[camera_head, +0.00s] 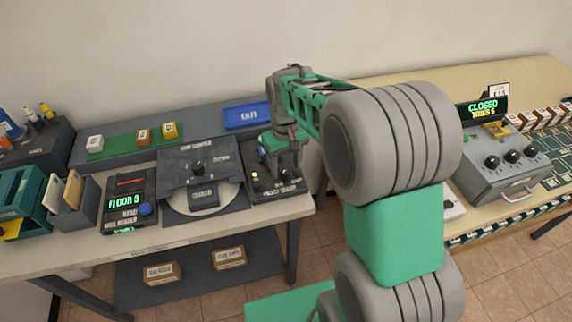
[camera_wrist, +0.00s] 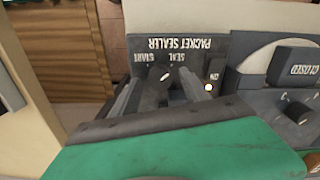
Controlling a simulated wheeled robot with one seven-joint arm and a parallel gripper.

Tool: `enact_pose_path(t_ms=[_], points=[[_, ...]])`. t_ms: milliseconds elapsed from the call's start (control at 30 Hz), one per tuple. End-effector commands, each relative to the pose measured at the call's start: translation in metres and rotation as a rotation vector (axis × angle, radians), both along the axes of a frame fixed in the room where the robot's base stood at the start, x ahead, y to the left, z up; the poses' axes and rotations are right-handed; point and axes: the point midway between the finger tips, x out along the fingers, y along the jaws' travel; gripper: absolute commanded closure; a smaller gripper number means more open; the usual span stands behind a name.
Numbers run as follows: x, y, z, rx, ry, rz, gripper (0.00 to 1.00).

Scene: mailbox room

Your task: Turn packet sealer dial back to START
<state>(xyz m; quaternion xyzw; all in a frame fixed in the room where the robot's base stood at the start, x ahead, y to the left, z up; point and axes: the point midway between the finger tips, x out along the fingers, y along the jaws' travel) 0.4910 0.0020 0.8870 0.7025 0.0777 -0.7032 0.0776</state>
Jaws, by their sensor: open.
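The packet sealer (camera_head: 290,189) is a dark box at the right end of the left bench. In the wrist view the packet sealer panel (camera_wrist: 215,42) appears upside down, with START at left and SEAL at right. Its dark dial (camera_wrist: 163,77) with a pale mark sits below these words; I cannot tell exactly where it points. My gripper (camera_wrist: 160,88) is open, its two grey fingers on either side of the dial; contact is unclear. In the head view my gripper (camera_head: 284,160) is over the sealer and hides the dial.
A small lamp (camera_wrist: 208,87) glows beside the dial. Left of the sealer stands a dark unit with a knob (camera_head: 197,168) and a CLOSED plate (camera_head: 203,195). A blue tray (camera_head: 246,116) lies behind. A grey control box (camera_head: 505,160) stands on the right bench.

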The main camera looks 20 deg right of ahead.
Motion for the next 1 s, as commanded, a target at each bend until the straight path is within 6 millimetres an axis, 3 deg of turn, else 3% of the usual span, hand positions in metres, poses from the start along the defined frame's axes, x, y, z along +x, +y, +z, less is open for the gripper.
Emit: enact_pose_path(t_ms=[267,900,1000], points=[[-0.0001,-0.0005,-0.0044,0.0,0.0,-0.002,0.46],[0.0,-0.0007,-0.0039,0.0,-0.001,-0.002,0.98],[0.0,-0.0007,-0.0039,0.0,-0.001,-0.002,1.0]])
